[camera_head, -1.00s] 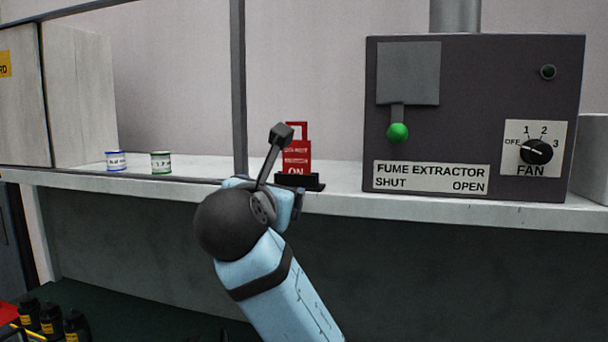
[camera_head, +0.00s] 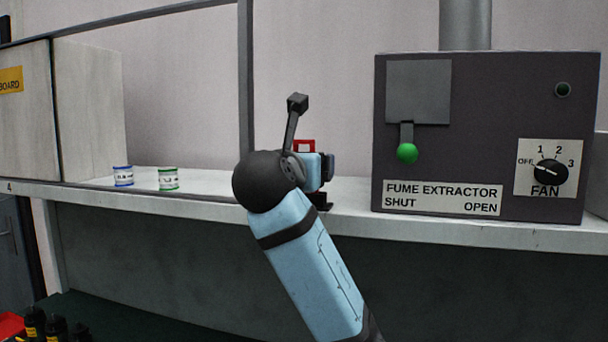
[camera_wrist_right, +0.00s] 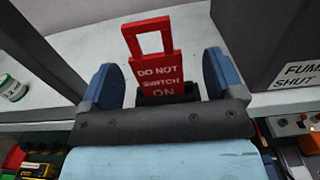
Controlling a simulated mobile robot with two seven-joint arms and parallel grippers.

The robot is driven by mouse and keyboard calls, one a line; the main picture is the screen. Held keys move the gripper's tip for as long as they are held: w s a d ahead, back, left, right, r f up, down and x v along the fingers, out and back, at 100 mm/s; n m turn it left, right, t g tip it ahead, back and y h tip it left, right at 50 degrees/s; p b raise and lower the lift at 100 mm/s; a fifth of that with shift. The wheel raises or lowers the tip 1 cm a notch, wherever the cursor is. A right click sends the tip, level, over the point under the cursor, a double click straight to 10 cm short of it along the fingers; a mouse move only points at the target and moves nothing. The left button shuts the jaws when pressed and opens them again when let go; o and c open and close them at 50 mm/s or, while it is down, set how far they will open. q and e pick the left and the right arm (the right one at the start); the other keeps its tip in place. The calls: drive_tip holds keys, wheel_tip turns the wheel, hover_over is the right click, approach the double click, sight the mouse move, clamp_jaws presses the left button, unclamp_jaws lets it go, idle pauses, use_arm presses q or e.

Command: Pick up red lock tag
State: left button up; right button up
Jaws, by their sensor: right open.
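The red lock tag (camera_wrist_right: 155,68) stands upright in a black holder (camera_wrist_right: 180,92) on the bench; its face reads "DO NOT SWITCH ON" and a red loop handle rises at its top. In the head view only the top of the tag (camera_head: 304,145) shows above my arm. My right gripper (camera_wrist_right: 160,82) is open, with one blue finger on each side of the tag's lower part in the wrist view. Gaps show between both fingers and the tag. In the head view the fingers are mostly hidden behind my wrist. My left gripper is not in view.
The grey fume extractor box (camera_head: 478,130) stands right of the tag. A grey upright post (camera_head: 246,80) stands just left of it. Two small tins, blue-banded (camera_head: 123,176) and green-banded (camera_head: 168,179), sit further left on the white bench (camera_head: 345,217).

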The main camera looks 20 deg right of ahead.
drive_tip(key=x, duration=0.3)
drive_tip(key=p+x, duration=0.1)
drive_tip(key=shift+w+f, duration=0.3)
drive_tip(key=shift+w, duration=0.15)
drive_tip(key=shift+s, duration=0.1)
drive_tip(key=shift+c, duration=0.2)
drive_tip(key=c, duration=1)
drive_tip(key=shift+c, duration=0.3)
wheel_tip(320, 180, up, 20)
drive_tip(key=b, duration=0.1)
drive_tip(key=shift+b, duration=0.3)
